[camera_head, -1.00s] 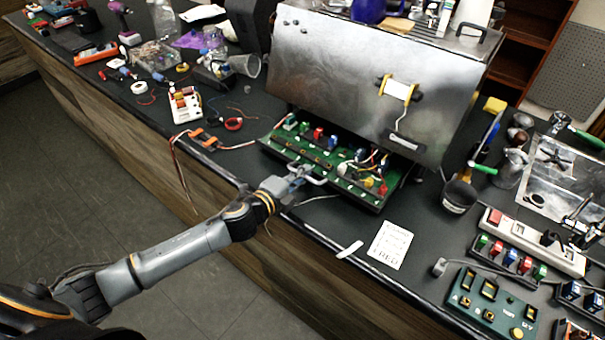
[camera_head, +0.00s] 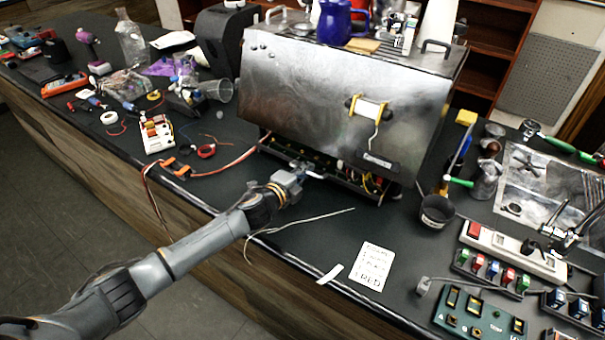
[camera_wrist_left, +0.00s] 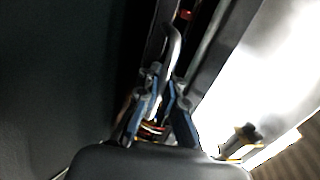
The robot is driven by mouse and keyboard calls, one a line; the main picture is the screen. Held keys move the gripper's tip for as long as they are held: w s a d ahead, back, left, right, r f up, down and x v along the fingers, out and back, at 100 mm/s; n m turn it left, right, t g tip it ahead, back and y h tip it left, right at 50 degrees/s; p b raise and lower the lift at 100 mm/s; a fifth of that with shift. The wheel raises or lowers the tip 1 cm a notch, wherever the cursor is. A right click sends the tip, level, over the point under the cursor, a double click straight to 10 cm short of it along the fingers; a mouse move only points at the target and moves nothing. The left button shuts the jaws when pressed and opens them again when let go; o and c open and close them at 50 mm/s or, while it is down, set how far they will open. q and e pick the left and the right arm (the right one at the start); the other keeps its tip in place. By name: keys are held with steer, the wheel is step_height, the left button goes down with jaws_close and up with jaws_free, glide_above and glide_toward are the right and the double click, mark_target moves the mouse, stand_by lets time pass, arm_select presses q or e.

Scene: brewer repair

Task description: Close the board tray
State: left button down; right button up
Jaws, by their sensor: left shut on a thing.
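The board tray (camera_head: 352,185) is mostly inside the bottom of the metal brewer (camera_head: 330,95); only its dark front edge and a narrow strip of wires and parts show below the housing. My left gripper (camera_head: 300,174) is at the tray's front, shut on its metal handle (camera_head: 313,175). In the left wrist view the fingers (camera_wrist_left: 165,100) close around the curved handle (camera_wrist_left: 175,45), with the dark tray front beside them. Most of the green board is hidden under the housing. My right gripper is not in view.
A white note card (camera_head: 374,267) and a loose cable (camera_head: 310,217) lie on the dark counter in front. A black cup (camera_head: 437,210) stands right of the brewer. A battery holder (camera_head: 156,134) and red-white wires (camera_head: 150,190) lie to the left.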

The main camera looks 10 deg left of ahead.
arm_select(q)
steer(key=c, duration=2)
jaws_free()
steer(key=shift+r, duration=0.1)
steer(key=o, duration=0.5)
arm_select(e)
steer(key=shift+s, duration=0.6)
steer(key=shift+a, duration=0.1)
arm_select(q)
steer(key=shift+s+a, duration=0.1)
steer(key=shift+s, duration=0.05)
steer(key=v, duration=1.1)
steer(key=shift+s+a+r, duration=0.1)
steer(key=shift+s, duration=0.25)
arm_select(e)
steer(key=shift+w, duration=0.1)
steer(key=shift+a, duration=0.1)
